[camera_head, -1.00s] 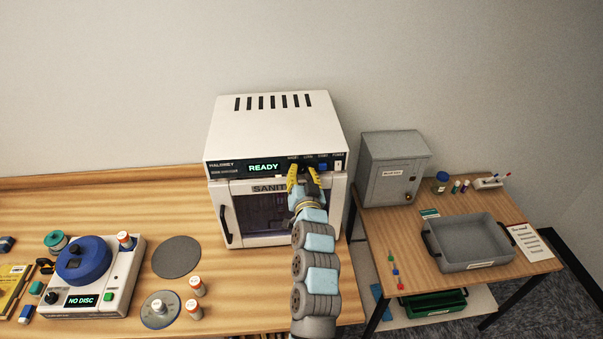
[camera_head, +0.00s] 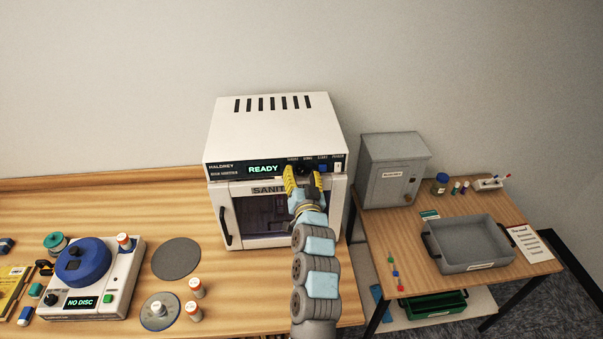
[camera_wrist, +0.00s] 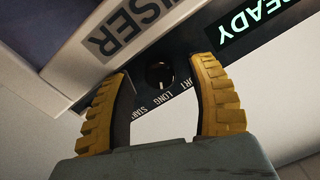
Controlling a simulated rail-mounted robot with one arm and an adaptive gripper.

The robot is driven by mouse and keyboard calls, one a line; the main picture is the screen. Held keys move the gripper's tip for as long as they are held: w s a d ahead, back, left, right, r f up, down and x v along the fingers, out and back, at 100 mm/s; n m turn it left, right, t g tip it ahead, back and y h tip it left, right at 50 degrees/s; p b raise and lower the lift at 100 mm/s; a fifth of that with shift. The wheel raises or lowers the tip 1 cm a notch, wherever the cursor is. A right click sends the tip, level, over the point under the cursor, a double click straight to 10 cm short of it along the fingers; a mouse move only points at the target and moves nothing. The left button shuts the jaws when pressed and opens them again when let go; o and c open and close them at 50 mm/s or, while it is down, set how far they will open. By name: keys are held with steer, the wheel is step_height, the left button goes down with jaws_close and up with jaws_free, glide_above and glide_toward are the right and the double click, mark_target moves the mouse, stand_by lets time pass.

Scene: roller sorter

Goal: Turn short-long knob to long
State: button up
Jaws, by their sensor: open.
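The short-long knob (camera_wrist: 159,76) is a small dark round knob on the black control panel of the white sanitiser (camera_head: 268,123). In the wrist view it sits between my fingertips, with a small light mark on its face; I cannot tell surely which label the mark points to. The LONG label and a partly hidden SHORT label are beside it, upside down. My gripper (camera_wrist: 160,68) is open, with a yellow ribbed finger on each side of the knob and visible gaps. In the head view my gripper (camera_head: 303,173) is in front of the panel.
The lit READY display (camera_head: 263,169) is left of the knob. The sanitiser door handle (camera_head: 224,226) is below left. A grey metal box (camera_head: 394,170) stands to the right.

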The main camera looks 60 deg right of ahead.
steer(key=v, duration=1.1)
steer(key=shift+s+a, duration=0.15)
steer(key=shift+a, duration=0.1)
stand_by(0.4)
